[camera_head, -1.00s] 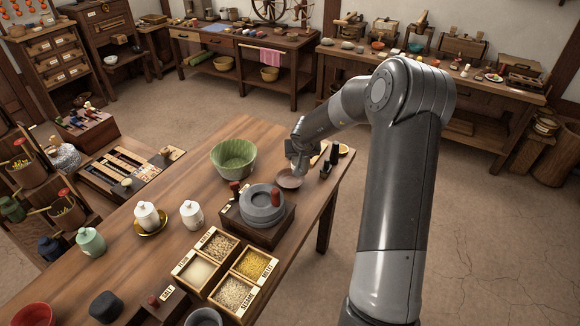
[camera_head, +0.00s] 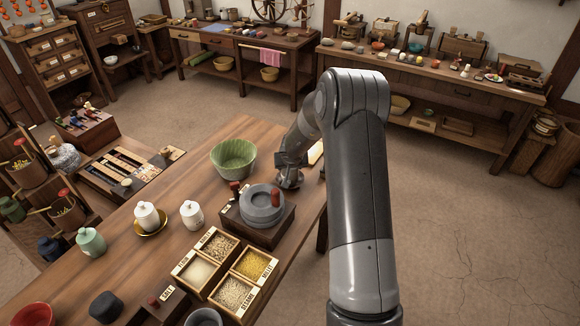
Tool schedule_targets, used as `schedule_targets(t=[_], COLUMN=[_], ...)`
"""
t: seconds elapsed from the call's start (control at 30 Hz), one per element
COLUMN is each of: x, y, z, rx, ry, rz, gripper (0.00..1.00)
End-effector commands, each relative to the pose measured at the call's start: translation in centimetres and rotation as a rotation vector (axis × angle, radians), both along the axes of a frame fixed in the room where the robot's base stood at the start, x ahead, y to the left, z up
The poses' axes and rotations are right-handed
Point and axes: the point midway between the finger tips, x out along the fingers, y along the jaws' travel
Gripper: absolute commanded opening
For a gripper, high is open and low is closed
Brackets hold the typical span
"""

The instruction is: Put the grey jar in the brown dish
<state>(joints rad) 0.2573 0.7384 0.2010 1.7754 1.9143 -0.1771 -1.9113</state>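My gripper (camera_head: 289,180) is low over the table (camera_head: 185,170), just behind and right of the grey quern. It is small and dark here, and I cannot tell whether its fingers are open or hold anything. The brown dish is not visible now; my gripper and arm cover the spot where it showed earlier. I cannot make out a grey lidded jar with certainty. A grey round open vessel (camera_head: 204,318) is cut off by the bottom edge, and a dark charcoal pot (camera_head: 106,307) stands left of it.
The quern (camera_head: 262,205) on its wooden base and a green bowl (camera_head: 234,158) stand near my gripper. A four-part grain box (camera_head: 224,271), white jars (camera_head: 191,214), a yellow saucer (camera_head: 151,230) and a pale green jar (camera_head: 91,242) stand nearer. The table's middle is partly clear.

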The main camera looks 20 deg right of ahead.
Motion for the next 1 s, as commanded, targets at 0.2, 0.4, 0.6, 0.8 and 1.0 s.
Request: schedule_targets(t=[0.2, 0.4, 0.6, 0.8, 1.0], x=[0.0, 0.0, 0.0, 0.0, -0.4], y=[0.0, 0.0, 0.0, 0.0, 0.1], z=[0.1, -0.3, -0.3, -0.2, 0.8], rx=[0.0, 0.0, 0.0, 0.0, 0.001], ry=[-0.001, 0.0, 0.0, 0.0, -0.001], rz=[0.0, 0.0, 0.0, 0.0, 0.0], gripper=[0.23, 0.64, 0.79, 0.79, 0.79])
